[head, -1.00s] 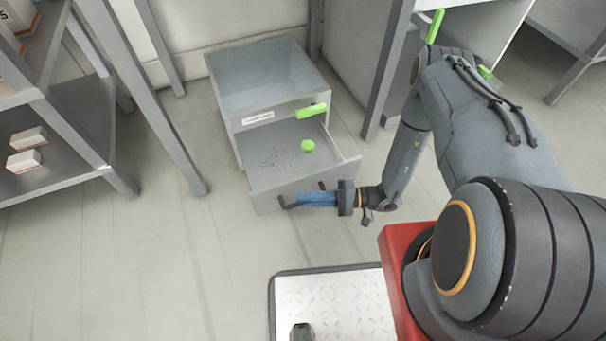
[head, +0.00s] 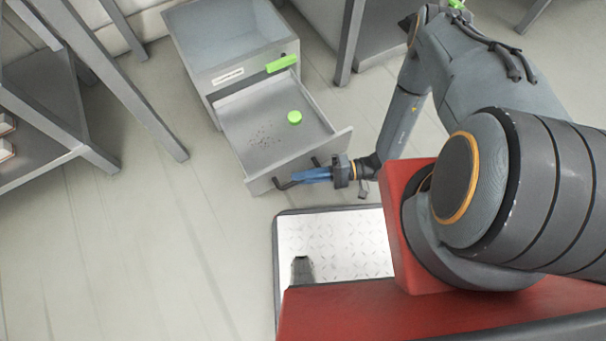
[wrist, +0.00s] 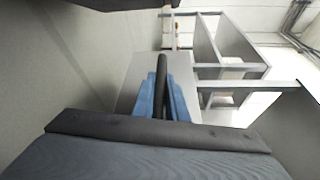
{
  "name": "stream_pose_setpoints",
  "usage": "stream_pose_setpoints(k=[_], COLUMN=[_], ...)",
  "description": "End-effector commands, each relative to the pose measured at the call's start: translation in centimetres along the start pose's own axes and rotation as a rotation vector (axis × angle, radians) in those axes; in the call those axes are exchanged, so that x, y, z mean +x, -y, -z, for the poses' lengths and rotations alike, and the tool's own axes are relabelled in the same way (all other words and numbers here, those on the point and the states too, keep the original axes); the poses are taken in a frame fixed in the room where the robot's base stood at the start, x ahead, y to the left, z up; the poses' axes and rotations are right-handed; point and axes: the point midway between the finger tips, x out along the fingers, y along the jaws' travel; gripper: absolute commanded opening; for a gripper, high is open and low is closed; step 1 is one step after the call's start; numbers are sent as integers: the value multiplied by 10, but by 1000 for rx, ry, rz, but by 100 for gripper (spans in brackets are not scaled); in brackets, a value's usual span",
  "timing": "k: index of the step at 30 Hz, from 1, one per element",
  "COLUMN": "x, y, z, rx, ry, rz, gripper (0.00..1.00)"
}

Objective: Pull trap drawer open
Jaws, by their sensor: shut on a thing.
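The trap drawer (head: 234,122) is pulled out of a grey cabinet (head: 223,42) that stands on the floor. Its inside shows a round green knob-like piece (head: 294,117) and scattered dark crumbs. A dark bar handle (head: 285,185) is on the drawer's front. My gripper (head: 309,176) has blue fingers shut on this handle, reaching in from the right. In the wrist view the blue fingers (wrist: 162,103) sit on both sides of the dark handle bar (wrist: 162,75).
A green bar (head: 282,64) is at the cabinet's front above the drawer. Grey shelving (head: 40,100) stands at left. A table leg (head: 349,42) is behind at right. My metal-plated base is just in front of the drawer. The floor at lower left is clear.

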Motion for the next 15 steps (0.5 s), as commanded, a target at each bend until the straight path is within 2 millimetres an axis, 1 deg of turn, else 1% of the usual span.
stream_pose_setpoints(k=[1, 2, 3, 5, 15], x=[2, 2, 2, 1, -3], y=[-1, -1, -1, 0, 0], z=[-3, -3, -3, -2, 0], rx=[5, 5, 5, 4, 2], ry=[5, 5, 5, 4, -3], rz=[1, 1, 0, 0, 0], gripper=[0, 14, 21, 31, 31])
